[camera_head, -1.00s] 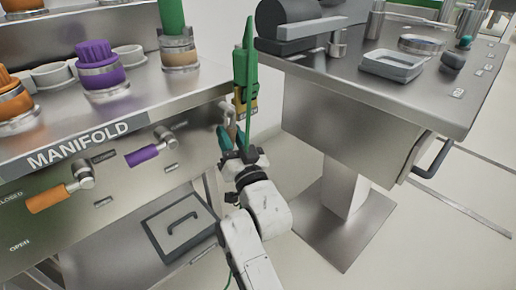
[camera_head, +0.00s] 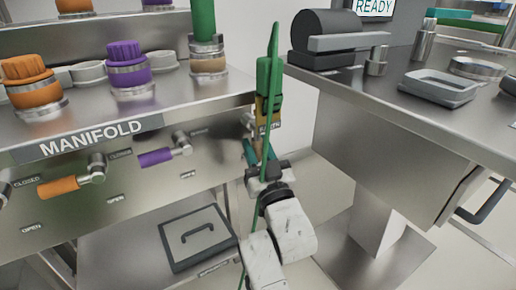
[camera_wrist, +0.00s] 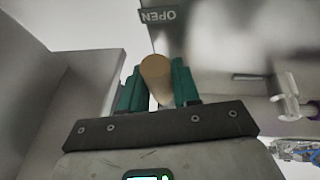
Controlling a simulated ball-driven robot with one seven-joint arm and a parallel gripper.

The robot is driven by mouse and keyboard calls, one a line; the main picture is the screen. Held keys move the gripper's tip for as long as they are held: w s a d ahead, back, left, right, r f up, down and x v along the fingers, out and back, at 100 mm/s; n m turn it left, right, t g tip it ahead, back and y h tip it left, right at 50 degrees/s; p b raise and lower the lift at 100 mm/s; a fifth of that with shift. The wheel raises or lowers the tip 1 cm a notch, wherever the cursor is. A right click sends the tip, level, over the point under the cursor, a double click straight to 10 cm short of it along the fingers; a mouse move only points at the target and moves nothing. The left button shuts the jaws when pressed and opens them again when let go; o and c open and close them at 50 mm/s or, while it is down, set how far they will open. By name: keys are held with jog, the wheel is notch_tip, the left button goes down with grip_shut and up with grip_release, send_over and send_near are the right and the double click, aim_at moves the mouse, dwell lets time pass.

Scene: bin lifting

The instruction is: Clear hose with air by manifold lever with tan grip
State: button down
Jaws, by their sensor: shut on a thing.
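The manifold (camera_head: 150,118) is a metal bench at left with lettering on its front edge. An orange-grip lever (camera_head: 58,187) and a purple-grip lever (camera_head: 155,157) stick out leftward from its front panel. My gripper (camera_head: 257,152) is at the panel's right end. In the wrist view its teal fingers (camera_wrist: 156,88) are shut on the tan grip (camera_wrist: 157,68), seen end-on between them near an OPEN label (camera_wrist: 158,16). The lever's pivot is hidden. A green hose (camera_head: 203,18) stands in the tan-banded port (camera_head: 208,62) on the manifold top.
A green upright part (camera_head: 268,82) with a yellow block and thin green cord stands in front of the manifold's right corner, above my gripper. Orange (camera_head: 32,85) and purple (camera_head: 128,68) capped ports are at left. A second steel table (camera_head: 400,110) stands right, across a gap.

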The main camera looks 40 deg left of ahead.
jog(key=c, duration=0.9)
grip_release()
jog(key=p+v, duration=0.3)
jog(key=v, duration=0.7)
jog(key=shift+d+f, duration=0.2)
jog(key=shift+d, duration=0.15)
jog(key=shift+s, duration=0.15)
